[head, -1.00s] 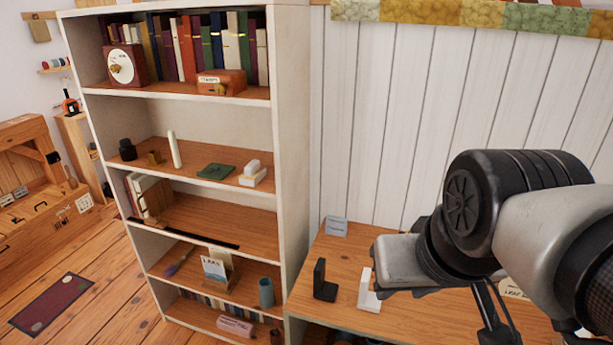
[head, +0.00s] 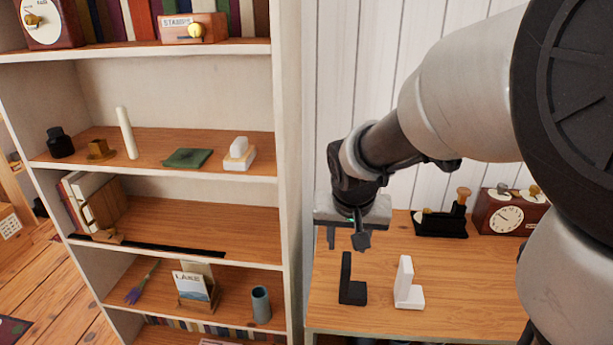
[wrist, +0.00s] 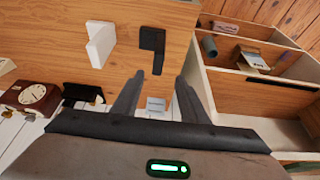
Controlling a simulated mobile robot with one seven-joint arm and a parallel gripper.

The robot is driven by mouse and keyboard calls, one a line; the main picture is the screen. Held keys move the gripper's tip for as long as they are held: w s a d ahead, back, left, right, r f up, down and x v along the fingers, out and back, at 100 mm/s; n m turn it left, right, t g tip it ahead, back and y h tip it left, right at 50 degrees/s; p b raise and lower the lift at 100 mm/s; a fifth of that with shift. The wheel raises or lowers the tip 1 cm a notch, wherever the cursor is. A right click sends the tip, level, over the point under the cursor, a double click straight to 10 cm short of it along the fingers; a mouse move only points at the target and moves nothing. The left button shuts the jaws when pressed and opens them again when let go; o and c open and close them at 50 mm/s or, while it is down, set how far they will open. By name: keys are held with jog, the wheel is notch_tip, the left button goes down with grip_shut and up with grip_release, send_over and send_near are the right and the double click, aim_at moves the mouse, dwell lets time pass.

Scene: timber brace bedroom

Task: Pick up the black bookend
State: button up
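The black bookend (head: 351,284) stands on the wooden desk top, an L shape with its upright plate at the left and its foot toward the right. In the wrist view the black bookend (wrist: 153,46) lies ahead of the fingers, apart from them. My gripper (head: 346,238) hangs above the desk, behind and above the bookend, with its two fingers spread and nothing between them. It also shows open in the wrist view (wrist: 157,98). A white bookend (head: 408,287) stands just right of the black one and also shows in the wrist view (wrist: 100,44).
The tall bookshelf (head: 293,150) stands close on the left of the desk (head: 450,322). A black tool-like object (head: 441,222) and a red-brown clock (head: 505,214) stand at the desk's back right. A small grey-blue card (wrist: 156,104) lies near the wall. The front desk is clear.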

aim_at(346, 260)
jog(key=b+x, duration=0.2)
jog(key=x, duration=0.8)
jog(key=shift+f, duration=0.25)
jog(key=b+x, duration=0.1)
jog(key=x, duration=0.4)
jog(key=shift+s+d+f, duration=0.1)
jog(key=shift+d+f, duration=0.05)
jog(key=shift+f, duration=0.05)
jog(key=shift+c, duration=0.5)
grip_shut()
jog(key=shift+r, duration=0.25)
